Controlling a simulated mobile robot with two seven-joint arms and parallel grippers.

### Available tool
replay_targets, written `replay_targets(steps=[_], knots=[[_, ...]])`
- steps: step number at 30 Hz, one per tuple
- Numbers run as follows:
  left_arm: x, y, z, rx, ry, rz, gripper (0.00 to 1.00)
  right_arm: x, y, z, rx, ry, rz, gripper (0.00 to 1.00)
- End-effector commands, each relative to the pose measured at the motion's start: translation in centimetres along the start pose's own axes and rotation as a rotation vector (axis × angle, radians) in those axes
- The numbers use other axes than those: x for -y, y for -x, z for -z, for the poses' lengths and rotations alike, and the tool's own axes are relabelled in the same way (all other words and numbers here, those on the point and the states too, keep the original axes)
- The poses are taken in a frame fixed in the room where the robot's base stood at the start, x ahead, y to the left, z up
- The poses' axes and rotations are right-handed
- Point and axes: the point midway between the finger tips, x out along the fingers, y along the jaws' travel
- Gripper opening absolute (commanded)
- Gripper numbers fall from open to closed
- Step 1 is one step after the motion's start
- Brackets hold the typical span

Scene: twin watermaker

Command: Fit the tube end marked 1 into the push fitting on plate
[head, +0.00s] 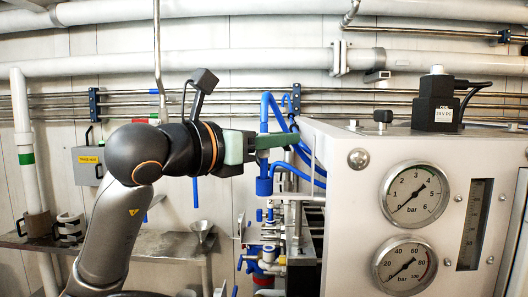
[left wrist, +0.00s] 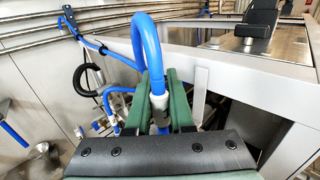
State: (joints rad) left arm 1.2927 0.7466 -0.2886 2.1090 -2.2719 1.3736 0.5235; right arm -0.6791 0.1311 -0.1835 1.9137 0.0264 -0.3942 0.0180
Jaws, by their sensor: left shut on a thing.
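My left gripper (head: 288,140) reaches in from the left beside the machine's open side, with its green fingers pointing right. In the left wrist view the fingers (left wrist: 160,88) are shut on a blue tube (left wrist: 148,45). The tube arches up and over from between them, and a grey collar (left wrist: 159,103) sits between the fingers. No mark 1 is legible on it. Blue tubes (head: 265,120) also show around the fingers in the head view. I cannot make out the plate's push fitting for certain; the fingers and housing hide part of that area. My right gripper is not in view.
The white gauge panel (head: 340,200) stands just right of the gripper. Pipes and valves (head: 265,258) fill the space below it. Open air lies left of the machine.

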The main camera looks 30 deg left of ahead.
Motion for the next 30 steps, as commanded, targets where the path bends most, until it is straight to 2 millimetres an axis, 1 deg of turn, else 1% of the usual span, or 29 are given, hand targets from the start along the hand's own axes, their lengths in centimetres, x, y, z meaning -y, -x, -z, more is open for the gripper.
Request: replay_targets(steps=[1,3,20,26,30], knots=[[0.0,0.0,0.0,0.000,0.000,0.000,0.07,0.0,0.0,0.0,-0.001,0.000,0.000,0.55],[0.0,0.0,0.0,0.000,0.000,0.000,0.00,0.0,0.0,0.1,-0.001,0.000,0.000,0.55],[0.0,0.0,-0.1,0.001,0.000,0.000,0.00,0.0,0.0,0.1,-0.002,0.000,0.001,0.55],[0.0,0.0,-1.2,0.004,0.000,-0.001,0.00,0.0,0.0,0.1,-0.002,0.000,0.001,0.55],[0.0,0.1,-2.9,0.005,0.001,-0.001,0.00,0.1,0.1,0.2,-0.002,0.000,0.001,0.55]])
